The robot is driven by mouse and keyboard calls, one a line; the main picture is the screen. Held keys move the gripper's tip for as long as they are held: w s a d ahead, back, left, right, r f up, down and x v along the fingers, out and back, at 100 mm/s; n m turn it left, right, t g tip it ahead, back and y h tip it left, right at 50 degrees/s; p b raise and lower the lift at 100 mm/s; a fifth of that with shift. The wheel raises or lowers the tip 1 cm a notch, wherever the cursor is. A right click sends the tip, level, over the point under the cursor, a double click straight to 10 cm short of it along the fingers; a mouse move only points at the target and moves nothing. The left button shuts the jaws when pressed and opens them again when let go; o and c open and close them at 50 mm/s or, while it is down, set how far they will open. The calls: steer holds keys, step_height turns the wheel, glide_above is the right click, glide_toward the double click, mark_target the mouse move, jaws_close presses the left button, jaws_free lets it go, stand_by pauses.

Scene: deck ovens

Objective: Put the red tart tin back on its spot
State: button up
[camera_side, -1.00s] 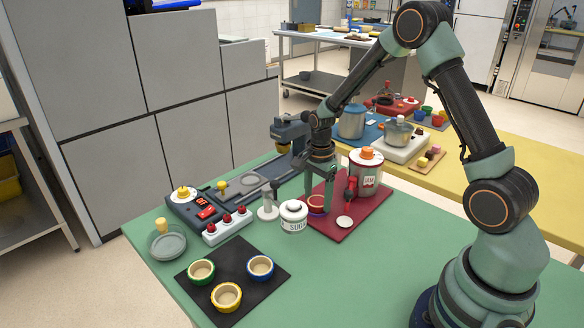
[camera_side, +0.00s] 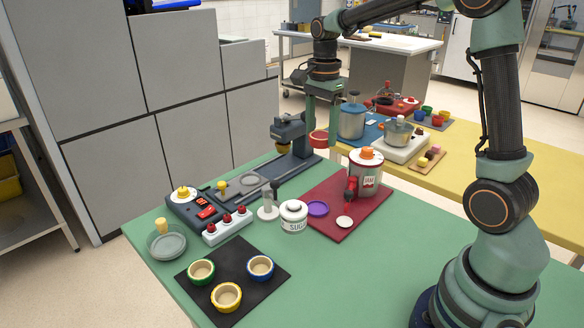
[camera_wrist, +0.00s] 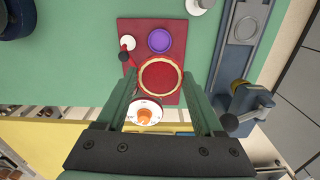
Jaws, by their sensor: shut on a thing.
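The red tart tin (camera_side: 319,139) is held between the fingers of my gripper (camera_side: 320,130), high above the back of the green table. In the wrist view the tin (camera_wrist: 160,77) shows a pale crust rim and a red inside between my fingers. A dark square mat (camera_side: 234,246) lies at the front left of the table. It bears a green tin (camera_side: 201,272), a yellow tin (camera_side: 227,297) and a blue tin (camera_side: 261,267). The mat's far corner is bare. A purple disc (camera_side: 317,208) lies uncovered on the dark red board (camera_side: 333,227).
The jam dispenser (camera_side: 366,174) stands on the red board. A dark post-mounted press (camera_side: 289,133) stands close left of the tin.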

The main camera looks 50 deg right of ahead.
steer(key=w+a+n, duration=0.3)
steer(key=w+a, duration=0.1)
steer(key=a, duration=0.9)
steer(key=n, duration=0.2)
glide_above(230, 254)
step_height(230, 254, down, 20)
steer(key=shift+r, duration=0.1)
steer(key=o, duration=1.3)
steer(key=shift+f, duration=0.2)
